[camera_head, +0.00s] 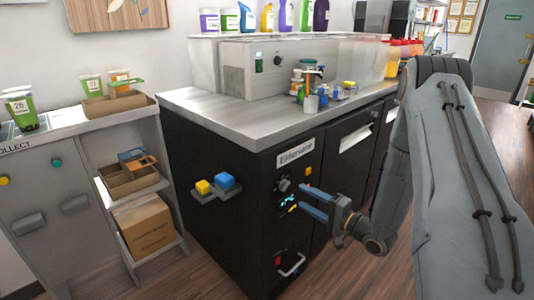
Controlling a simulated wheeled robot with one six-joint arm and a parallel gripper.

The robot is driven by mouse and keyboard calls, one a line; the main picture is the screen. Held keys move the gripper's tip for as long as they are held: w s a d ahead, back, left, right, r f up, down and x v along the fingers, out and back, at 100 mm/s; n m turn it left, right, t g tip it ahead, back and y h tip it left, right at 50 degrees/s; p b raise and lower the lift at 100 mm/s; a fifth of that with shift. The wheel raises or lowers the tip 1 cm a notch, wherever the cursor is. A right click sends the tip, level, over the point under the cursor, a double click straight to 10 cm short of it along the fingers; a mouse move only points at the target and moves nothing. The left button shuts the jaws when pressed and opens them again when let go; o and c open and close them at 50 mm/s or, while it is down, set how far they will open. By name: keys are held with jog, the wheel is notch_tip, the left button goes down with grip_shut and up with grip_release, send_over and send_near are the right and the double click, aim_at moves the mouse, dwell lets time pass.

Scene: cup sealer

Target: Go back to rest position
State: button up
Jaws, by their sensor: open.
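My gripper (318,206) shows its two blue fingers apart, with nothing seen between them. It is in front of the black cup sealer cabinet (218,160), near the front panel with the "Eldersealer" label (296,153). A dark knob (283,185) and a small lit display (288,199) are just left of the fingers. I cannot tell whether the fingertips touch the panel. My arm reaches in from the right side of the picture.
A collect counter (62,124) with green cups (22,112) stands at left. Bottles and tools (311,85) stand on the metal top. Wooden floor (190,280) is clear in front.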

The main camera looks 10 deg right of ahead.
notch_tip(320, 180, up, 5)
jog(key=s+d+n+g+h+p, duration=0.2)
jog(key=n+g+h, duration=0.4)
jog(key=h, duration=0.3)
jog(key=s+a+r+n+g+p, duration=0.1)
jog(key=s+a+r+n+g, duration=0.1)
jog(key=s, duration=1.1)
jog(key=s+a+r+n+g+h+p, duration=0.1)
jog(key=s+a+r+g, duration=0.3)
jog(key=s, duration=1)
notch_tip(320, 180, up, 3)
jog(key=shift+s+a+f+n+g, duration=0.15)
jog(key=shift+s+a+n+g, duration=0.2)
jog(key=shift+n+g, duration=0.6)
jog(key=shift+m+g, duration=0.25)
